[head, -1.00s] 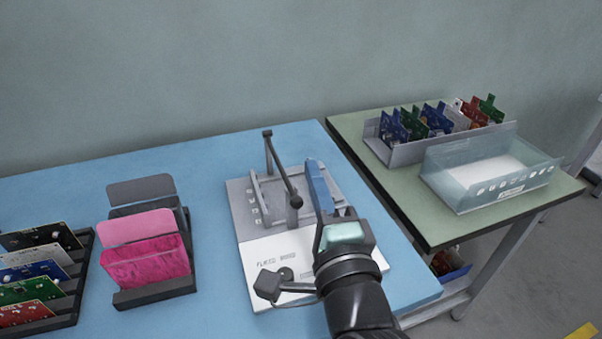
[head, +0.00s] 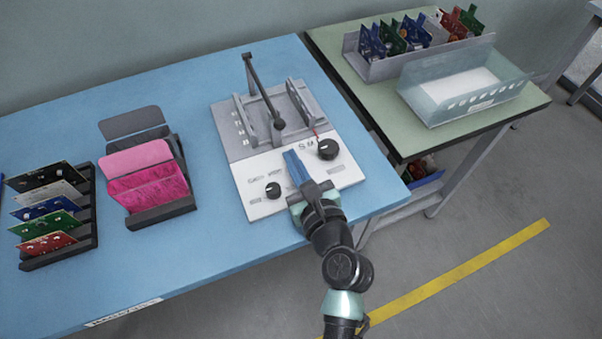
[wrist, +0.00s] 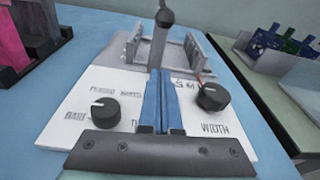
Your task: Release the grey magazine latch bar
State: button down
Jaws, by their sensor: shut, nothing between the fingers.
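A grey and white fixture (head: 240,180) sits on the blue table. Its grey back part holds two upright rails, the right one (head: 300,100) and the left one (head: 245,118). A dark bar with a round ball end (head: 279,124) slants over the grey part from a post at the back. It also shows in the wrist view (wrist: 163,18). Which part is the magazine latch bar, I cannot tell for sure. My gripper (head: 290,154) has blue fingers, shut and empty, over the white front panel, apart from the ball. The closed fingers show in the wrist view (wrist: 160,72).
Two black knobs (head: 327,149) (head: 273,190) stand on the panel, either side of my fingers. Racks of pink boards (head: 150,185) and coloured boards (head: 55,225) stand left. A green side table (head: 400,140) holds a grey bin (head: 375,70) and a clear bin (head: 435,100).

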aim_at(281, 138)
jog(key=x, duration=0.3)
jog(key=shift+w+a, duration=0.15)
jog(key=shift+w, duration=0.2)
jog(key=r, duration=0.2)
jog(key=shift+s+r+p, duration=0.35)
jog(key=shift+r, duration=0.05)
jog(key=shift+s+r, duration=0.15)
jog(key=shift+r, duration=0.4)
jog(key=shift+r+p, duration=0.15)
jog(key=shift+p, duration=0.15)
jog(key=r+p, duration=0.1)
jog(key=p, duration=0.2)
jog(key=shift+s, duration=0.1)
jog(key=shift+r+g+p, duration=0.3)
jog(key=shift+p, duration=0.35)
